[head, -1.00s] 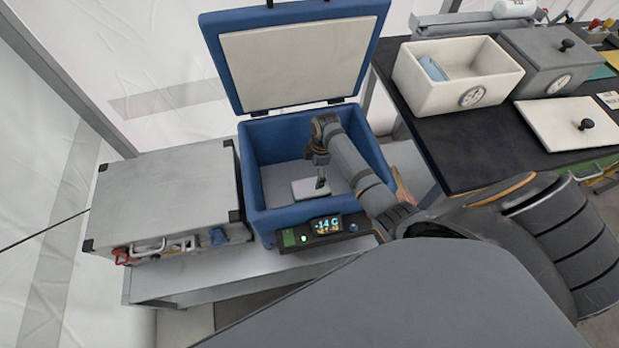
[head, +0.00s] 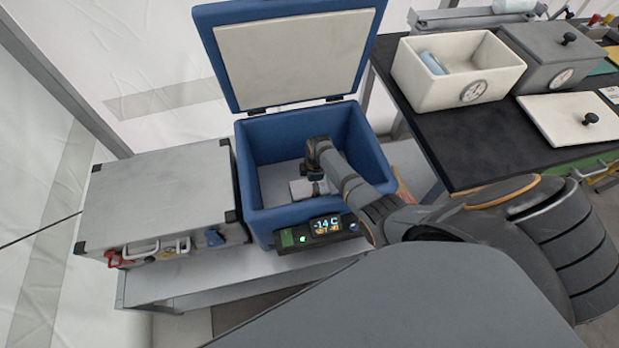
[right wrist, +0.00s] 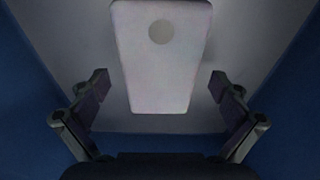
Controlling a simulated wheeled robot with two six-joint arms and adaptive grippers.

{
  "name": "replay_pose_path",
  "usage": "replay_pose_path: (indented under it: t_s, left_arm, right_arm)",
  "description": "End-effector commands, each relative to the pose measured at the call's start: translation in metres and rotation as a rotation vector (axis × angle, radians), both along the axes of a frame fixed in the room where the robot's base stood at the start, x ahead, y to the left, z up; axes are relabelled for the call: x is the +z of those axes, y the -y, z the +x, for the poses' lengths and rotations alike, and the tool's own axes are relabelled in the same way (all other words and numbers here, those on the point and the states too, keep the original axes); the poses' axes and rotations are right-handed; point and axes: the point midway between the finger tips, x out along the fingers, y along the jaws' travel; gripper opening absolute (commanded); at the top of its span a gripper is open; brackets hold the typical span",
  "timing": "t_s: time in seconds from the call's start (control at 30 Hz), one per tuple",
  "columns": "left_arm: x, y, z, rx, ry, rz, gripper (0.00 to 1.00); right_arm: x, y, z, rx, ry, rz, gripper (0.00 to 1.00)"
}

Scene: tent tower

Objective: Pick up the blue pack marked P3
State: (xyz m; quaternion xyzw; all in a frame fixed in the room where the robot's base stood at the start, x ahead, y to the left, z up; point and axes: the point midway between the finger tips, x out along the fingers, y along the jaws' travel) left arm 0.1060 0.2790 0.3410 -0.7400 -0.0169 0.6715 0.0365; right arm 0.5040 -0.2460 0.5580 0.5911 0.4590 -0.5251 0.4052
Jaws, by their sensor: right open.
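A pale, whitish slab-shaped pack (head: 302,188) lies on the floor of the open blue cooler box (head: 252,160); no P3 mark is legible. My right gripper (head: 314,187) is down inside the cooler, over the pack. In the right wrist view, my right gripper (right wrist: 160,88) is open, with one finger to each side of the pale pack (right wrist: 160,70) and a gap on both sides. The pack shows a round grey spot. A light blue pack (head: 433,63) leans in the white open box (head: 430,88) on the black table. My left gripper is not in view.
The cooler's lid (head: 295,60) stands open at the back. A grey metal case (head: 155,195) sits left of the cooler. The black table (head: 450,145) at right holds a grey lidded box (head: 550,55) and a loose white lid (head: 570,118).

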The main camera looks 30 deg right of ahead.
Motion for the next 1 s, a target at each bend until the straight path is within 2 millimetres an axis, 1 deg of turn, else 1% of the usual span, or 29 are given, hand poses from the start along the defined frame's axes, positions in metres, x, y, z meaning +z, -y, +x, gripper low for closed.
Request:
replay_pose_path:
  t_s: [0.2, 0.23, 0.7, 0.9, 0.97, 1.0]
  left_arm:
    - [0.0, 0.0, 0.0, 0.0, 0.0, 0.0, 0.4]
    - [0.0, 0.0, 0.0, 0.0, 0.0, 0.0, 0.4]
    - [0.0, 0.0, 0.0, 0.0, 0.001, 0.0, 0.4]
    - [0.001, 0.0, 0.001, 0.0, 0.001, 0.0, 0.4]
    - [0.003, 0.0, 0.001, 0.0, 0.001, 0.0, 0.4]
    - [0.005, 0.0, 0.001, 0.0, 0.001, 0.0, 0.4]
  right_arm:
    - [0.0, 0.0, 0.001, 0.0, 0.002, 0.0, 1.0]
    - [0.0, 0.0, 0.001, 0.0, 0.001, 0.0, 0.97]
    - [0.0, 0.0, 0.0, 0.0, 0.001, 0.0, 0.33]
    - [0.001, 0.0, 0.001, 0.0, 0.002, 0.0, 0.33]
    - [0.005, 0.0, 0.001, 0.0, 0.003, -0.001, 0.33]
    - [0.01, 0.0, 0.001, 0.0, 0.004, -0.001, 0.33]
